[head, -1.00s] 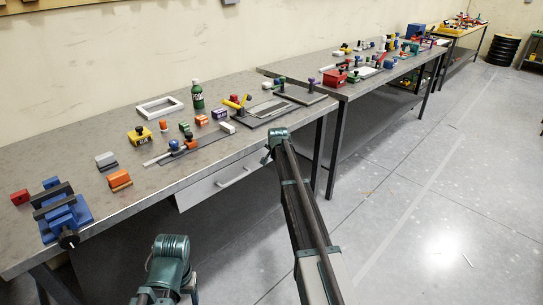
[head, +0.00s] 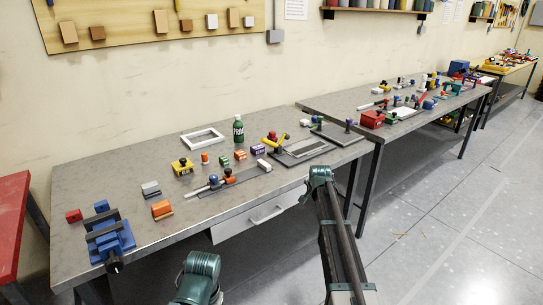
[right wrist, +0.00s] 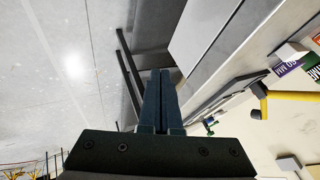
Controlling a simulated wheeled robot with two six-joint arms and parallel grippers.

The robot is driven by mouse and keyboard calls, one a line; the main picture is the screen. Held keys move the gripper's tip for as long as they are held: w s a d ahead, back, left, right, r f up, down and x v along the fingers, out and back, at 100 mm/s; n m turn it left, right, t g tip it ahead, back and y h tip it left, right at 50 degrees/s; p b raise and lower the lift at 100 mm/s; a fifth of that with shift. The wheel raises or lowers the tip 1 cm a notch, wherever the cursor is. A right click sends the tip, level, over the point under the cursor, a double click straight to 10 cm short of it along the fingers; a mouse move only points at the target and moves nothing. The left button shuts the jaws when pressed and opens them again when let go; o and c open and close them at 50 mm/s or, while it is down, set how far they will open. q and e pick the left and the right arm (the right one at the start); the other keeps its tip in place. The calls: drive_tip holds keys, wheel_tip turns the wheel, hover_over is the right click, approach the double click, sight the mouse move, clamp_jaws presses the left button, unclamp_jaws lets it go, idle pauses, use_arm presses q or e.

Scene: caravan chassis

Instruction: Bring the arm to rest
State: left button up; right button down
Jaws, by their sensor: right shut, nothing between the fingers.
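My right arm (head: 338,235) comes up from the bottom in the head view, with its green joint (head: 320,175) in front of the near workbench's front edge. In the right wrist view my right gripper (right wrist: 162,100) is shut, its two dark fingers side by side with nothing between them. The bench's drawer front, its edge and the floor show beyond the fingers. The fingers cannot be made out clearly in the head view. Of my left arm only a green joint (head: 200,275) shows at the bottom; its gripper is out of view.
The near grey workbench (head: 140,180) carries a blue vise (head: 108,238), a white frame (head: 203,138), a green bottle (head: 238,130), a yellow-handled clamp (head: 270,140) and several small blocks. A second bench stands beyond it. The floor (head: 455,220) at right is clear.

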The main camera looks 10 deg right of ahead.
drive_tip(key=s+a+n+g+y+p, duration=0.1)
drive_tip(key=s+a+n, duration=0.1)
drive_tip(key=s+a, duration=0.35)
drive_tip(key=s+a+n+g, duration=0.1)
drive_tip(key=s+a+n, duration=0.15)
drive_tip(key=a, duration=0.55)
drive_tip(key=s+a+n+g, duration=0.1)
drive_tip(key=s+a+n, duration=0.2)
drive_tip(key=s+a, duration=0.3)
drive_tip(key=s+a+n+g+p, duration=0.1)
drive_tip(key=s+a+n, duration=0.3)
drive_tip(key=s, duration=1.2)
drive_tip(key=s+a+n+g+p, duration=0.1)
drive_tip(key=s+a+n+g, duration=0.2)
drive_tip(key=s+a, duration=0.5)
drive_tip(key=s+n, duration=0.1)
drive_tip(key=s, duration=0.1)
drive_tip(key=shift+s+a+f, duration=0.2)
drive_tip(key=shift+s+f, duration=0.2)
drive_tip(key=shift+n, duration=0.25)
